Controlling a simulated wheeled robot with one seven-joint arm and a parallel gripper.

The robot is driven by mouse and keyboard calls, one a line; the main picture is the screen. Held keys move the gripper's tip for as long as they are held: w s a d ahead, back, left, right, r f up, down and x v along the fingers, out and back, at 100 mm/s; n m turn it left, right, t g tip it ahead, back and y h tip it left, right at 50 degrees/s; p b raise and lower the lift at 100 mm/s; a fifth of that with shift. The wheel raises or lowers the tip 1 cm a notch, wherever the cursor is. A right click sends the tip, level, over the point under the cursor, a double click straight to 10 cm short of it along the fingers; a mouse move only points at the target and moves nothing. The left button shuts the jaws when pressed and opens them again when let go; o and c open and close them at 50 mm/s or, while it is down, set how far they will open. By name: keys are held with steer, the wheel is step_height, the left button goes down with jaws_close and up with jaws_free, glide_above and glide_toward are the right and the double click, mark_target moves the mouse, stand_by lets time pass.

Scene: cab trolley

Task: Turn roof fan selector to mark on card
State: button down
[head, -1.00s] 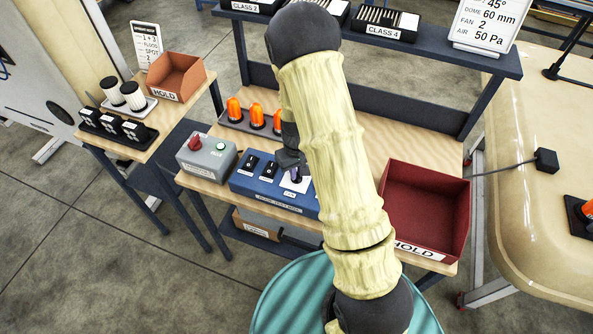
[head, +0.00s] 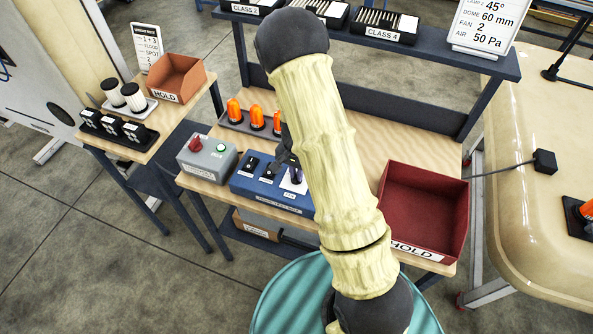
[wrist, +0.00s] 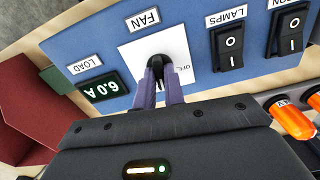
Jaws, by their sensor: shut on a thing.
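The roof fan selector is a black knob (wrist: 161,62) on a white plate (wrist: 128,54) under a FAN label, on the blue test box (head: 262,193). My gripper (wrist: 160,76) has its two purple fingers closed around the knob. In the head view my gripper (head: 295,173) is at the right end of the box, partly behind my arm. The fingers and knob hide most of the dial marks; a small "OFF" shows beside the knob. The knob's exact setting cannot be read. The card (head: 484,25) on the upper shelf reads FAN 2.
Two black rocker switches, one labelled LAMPS (wrist: 228,46), sit beside the selector. A LOAD display (wrist: 98,90) reads 6.0 A. A grey box with a red knob (head: 207,158), orange beacons (head: 257,117) and a red HOLD bin (head: 425,207) stand around the test box.

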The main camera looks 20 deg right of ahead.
steer(key=shift+m+p, duration=0.3)
steer(key=shift+m, duration=1.3)
steer(key=shift+w, duration=0.1)
steer(key=c, duration=1.5)
jaws_free()
steer(key=shift+r, duration=0.1)
step_height(320, 180, up, 17)
steer(key=shift+a+r+b, duration=0.1)
steer(key=shift+r+b, duration=0.05)
steer(key=shift+b, duration=0.5)
